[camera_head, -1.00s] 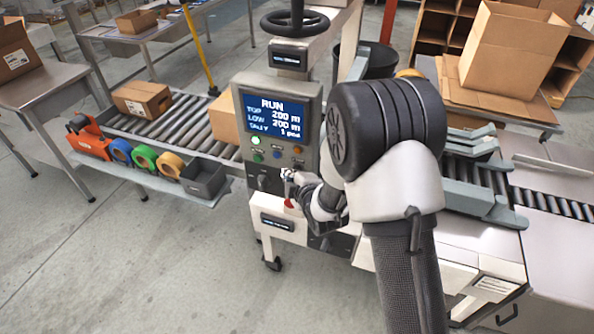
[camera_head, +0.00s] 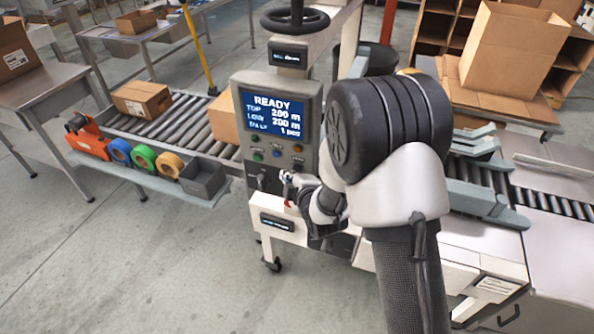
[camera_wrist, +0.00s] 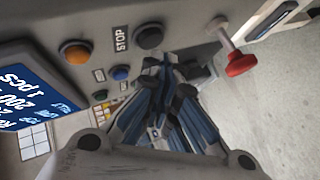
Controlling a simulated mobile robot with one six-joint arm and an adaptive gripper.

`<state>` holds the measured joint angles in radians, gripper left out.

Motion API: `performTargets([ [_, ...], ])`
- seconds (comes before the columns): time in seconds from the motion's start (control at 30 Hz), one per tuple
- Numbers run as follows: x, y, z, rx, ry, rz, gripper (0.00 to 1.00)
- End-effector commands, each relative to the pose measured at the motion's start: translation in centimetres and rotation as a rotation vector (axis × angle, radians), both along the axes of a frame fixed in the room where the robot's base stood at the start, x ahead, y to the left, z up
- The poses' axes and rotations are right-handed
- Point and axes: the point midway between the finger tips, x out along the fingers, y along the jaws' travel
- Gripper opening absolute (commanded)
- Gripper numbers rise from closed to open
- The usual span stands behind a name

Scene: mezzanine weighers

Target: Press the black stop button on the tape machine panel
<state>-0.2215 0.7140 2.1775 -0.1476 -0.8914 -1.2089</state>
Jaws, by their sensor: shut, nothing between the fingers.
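The black stop button (camera_wrist: 149,36) shows in the wrist view, beside a STOP label (camera_wrist: 121,39) on the grey panel. My gripper (camera_wrist: 164,66) is shut and empty, its fingertips close below the button in that picture; I cannot tell whether they touch it. In the head view my gripper (camera_head: 286,178) is at the lower part of the tape machine panel (camera_head: 313,120), and the stop button cannot be made out there. The panel screen (camera_head: 273,115) reads READY.
An orange button (camera_wrist: 76,52) and a blue button (camera_wrist: 120,73) are near the stop button. A red-knobbed lever (camera_wrist: 240,64) sticks out to the right. A roller conveyor (camera_head: 180,120) with a carton (camera_head: 142,98) is at the left, and tape rolls (camera_head: 144,157) lie on a shelf.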

Motion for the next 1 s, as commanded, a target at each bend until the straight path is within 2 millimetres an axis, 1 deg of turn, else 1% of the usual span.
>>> performTargets([
  [0.37,-0.4,0.2,0.0,0.000,0.000,0.001,0.00],
  [0.8,-4.2,1.6,-0.1,-0.001,0.000,0.003,0.00],
  [1.0,-4.9,1.8,0.0,0.000,-0.001,0.000,0.00],
])
